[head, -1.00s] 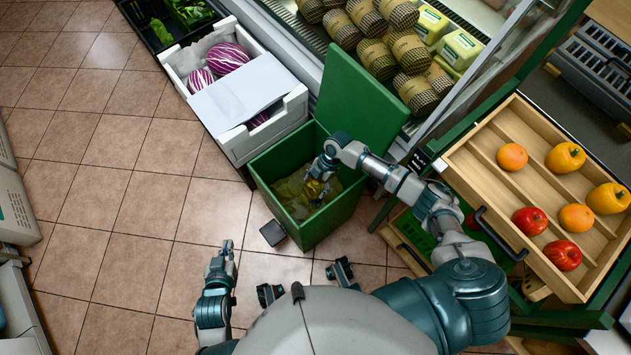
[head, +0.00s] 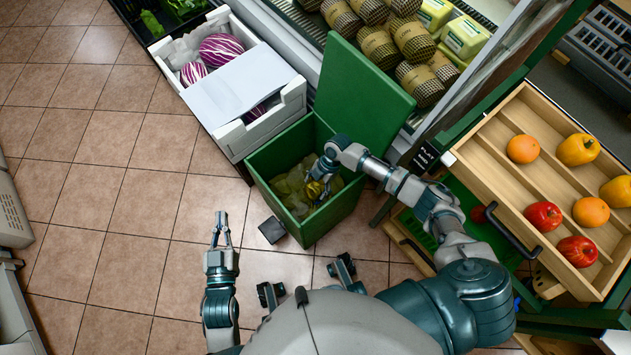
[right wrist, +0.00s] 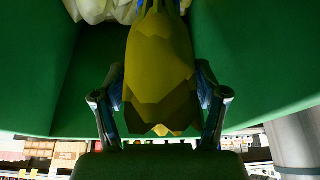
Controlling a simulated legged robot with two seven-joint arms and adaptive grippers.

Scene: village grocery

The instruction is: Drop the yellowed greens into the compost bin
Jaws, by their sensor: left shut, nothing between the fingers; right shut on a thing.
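The green compost bin (head: 256,160) stands open in the middle of the head view, its lid (head: 362,90) raised at the back. Pale crumpled scraps or lining (head: 292,190) lie inside it. My right gripper (head: 316,184) reaches into the bin opening, shut on the yellowed greens (head: 318,190). In the right wrist view the greens (right wrist: 160,75) hang between the two fingers, with green bin walls around them. In the head view they are small and partly hidden by the gripper. My left gripper (head: 221,232) is shut and empty, above the tiled floor left of the bin.
A white crate (head: 222,135) with striped purple vegetables (head: 220,48) adjoins the bin at the left. A black pedal (head: 271,230) projects from the bin's front. The floor at left is clear.

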